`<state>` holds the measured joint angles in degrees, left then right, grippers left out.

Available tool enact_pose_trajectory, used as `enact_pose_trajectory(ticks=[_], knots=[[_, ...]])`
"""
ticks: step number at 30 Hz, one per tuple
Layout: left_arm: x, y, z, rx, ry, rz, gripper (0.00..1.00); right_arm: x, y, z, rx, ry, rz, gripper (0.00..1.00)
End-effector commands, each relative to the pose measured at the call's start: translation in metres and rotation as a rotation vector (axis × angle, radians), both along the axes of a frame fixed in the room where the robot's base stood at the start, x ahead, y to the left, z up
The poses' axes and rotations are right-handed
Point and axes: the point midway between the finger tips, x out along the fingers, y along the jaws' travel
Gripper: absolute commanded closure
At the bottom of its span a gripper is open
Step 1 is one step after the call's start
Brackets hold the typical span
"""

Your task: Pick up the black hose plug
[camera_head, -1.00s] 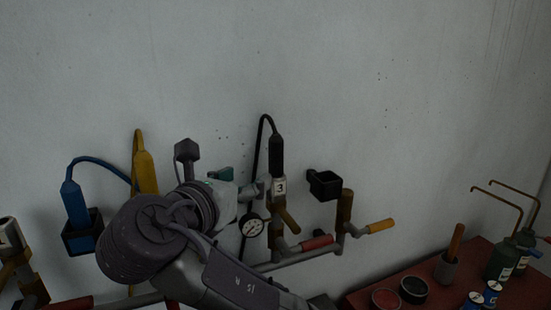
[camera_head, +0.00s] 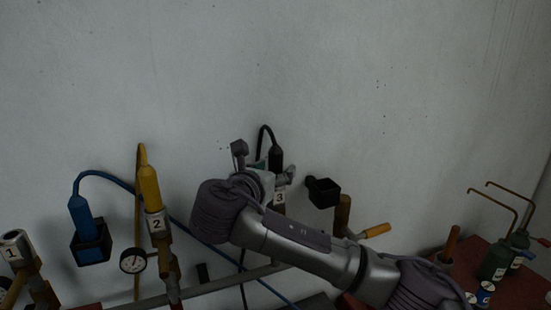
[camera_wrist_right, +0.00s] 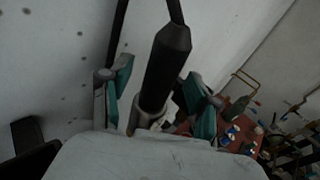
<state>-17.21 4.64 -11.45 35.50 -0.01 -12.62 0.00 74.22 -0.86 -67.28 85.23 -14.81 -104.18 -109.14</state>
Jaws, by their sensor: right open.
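The black hose plug (camera_head: 276,158) stands upright in the fitting labelled 3 (camera_head: 280,198), with its black hose looping up and down behind it. My right gripper (camera_head: 276,172) is at the plug, partly hidden behind my own wrist in the head view. In the right wrist view, the plug (camera_wrist_right: 166,65) stands between the two teal-padded fingers of the open right gripper (camera_wrist_right: 161,94). A finger is on each side of it. Whether either pad touches it I cannot tell. My left gripper is not in view.
An empty black holder (camera_head: 323,191) is on the wall just right of the plug. A blue plug (camera_head: 82,216) sits in a similar holder at left, and a yellow plug (camera_head: 149,188) in fitting 2. A red table (camera_head: 525,289) with bottles stands at right.

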Motion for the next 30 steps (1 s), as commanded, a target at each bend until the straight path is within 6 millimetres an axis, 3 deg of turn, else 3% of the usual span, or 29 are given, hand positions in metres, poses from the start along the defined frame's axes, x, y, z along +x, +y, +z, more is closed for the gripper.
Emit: enact_pose_trajectory(ticks=[3, 10, 21, 30], knots=[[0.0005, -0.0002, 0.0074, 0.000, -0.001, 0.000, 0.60, 0.0092, -0.0042, -0.0013, -0.002, 0.002, -0.001, 0.39], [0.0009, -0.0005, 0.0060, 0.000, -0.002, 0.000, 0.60, 0.0105, -0.0044, -0.0036, -0.001, 0.000, 0.001, 0.39], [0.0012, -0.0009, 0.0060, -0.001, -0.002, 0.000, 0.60, 0.0102, -0.0042, -0.0032, -0.001, 0.000, 0.001, 0.99], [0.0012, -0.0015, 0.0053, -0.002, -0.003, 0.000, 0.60, 0.0103, -0.0042, -0.0022, 0.000, -0.001, 0.001, 1.00]])
